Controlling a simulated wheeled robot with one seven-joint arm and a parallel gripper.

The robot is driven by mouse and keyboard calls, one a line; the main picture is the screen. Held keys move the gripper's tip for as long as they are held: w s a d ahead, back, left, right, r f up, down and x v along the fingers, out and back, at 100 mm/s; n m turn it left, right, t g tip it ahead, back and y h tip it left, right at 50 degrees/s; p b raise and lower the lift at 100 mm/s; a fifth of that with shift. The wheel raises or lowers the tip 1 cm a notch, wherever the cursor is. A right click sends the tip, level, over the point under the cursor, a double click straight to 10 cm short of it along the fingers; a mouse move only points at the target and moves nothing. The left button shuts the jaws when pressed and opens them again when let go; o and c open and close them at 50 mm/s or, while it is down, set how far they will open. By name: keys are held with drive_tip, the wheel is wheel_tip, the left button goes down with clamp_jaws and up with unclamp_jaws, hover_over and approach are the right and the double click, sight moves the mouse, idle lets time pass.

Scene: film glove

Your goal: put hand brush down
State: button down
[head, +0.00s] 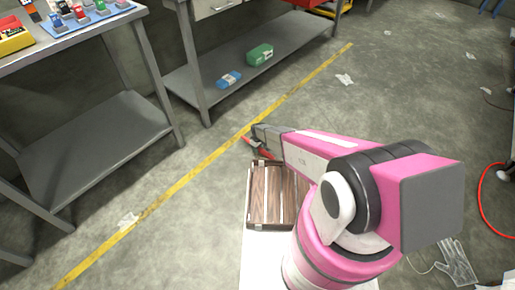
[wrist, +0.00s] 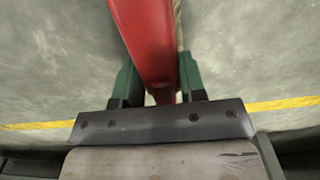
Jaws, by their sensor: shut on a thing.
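My gripper (wrist: 156,92) is shut on the hand brush (wrist: 147,42), whose red body passes between the two dark green fingers in the wrist view. In the head view a small red part of the hand brush (head: 262,152) shows by the end of my pink arm, beyond the wooden slatted surface. The brush is held over the grey floor. Most of it is hidden by my gripper and arm in the head view, and its bristles are hard to make out.
A brown slatted wooden crate or tray (head: 268,222) lies just below my arm. Grey metal workbenches (head: 95,130) stand to the left and back, with a blue item (head: 229,79) and a green item (head: 260,54) on a low shelf. A glove (head: 457,262) lies at right; open floor surrounds.

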drive_tip(key=c, duration=0.7)
unclamp_jaws()
drive_tip(key=shift+f, duration=0.2)
drive_tip(key=shift+r, duration=0.1)
wheel_tip(320, 180, up, 13)
drive_tip(key=s+d+r+m, duration=0.3)
drive_tip(key=s+d+r, duration=0.4)
drive_tip(key=r, duration=0.6)
drive_tip(key=s+d+r+m, duration=0.4)
drive_tip(key=s+d+r, duration=0.3)
drive_tip(key=r, duration=0.5)
drive_tip(key=s+d+r+m, duration=0.3)
drive_tip(key=s+d+r, duration=0.5)
drive_tip(key=r, duration=0.5)
drive_tip(key=shift+s+d+r, duration=0.1)
drive_tip(key=shift+d+r, duration=0.25)
drive_tip(key=shift+d, duration=0.45)
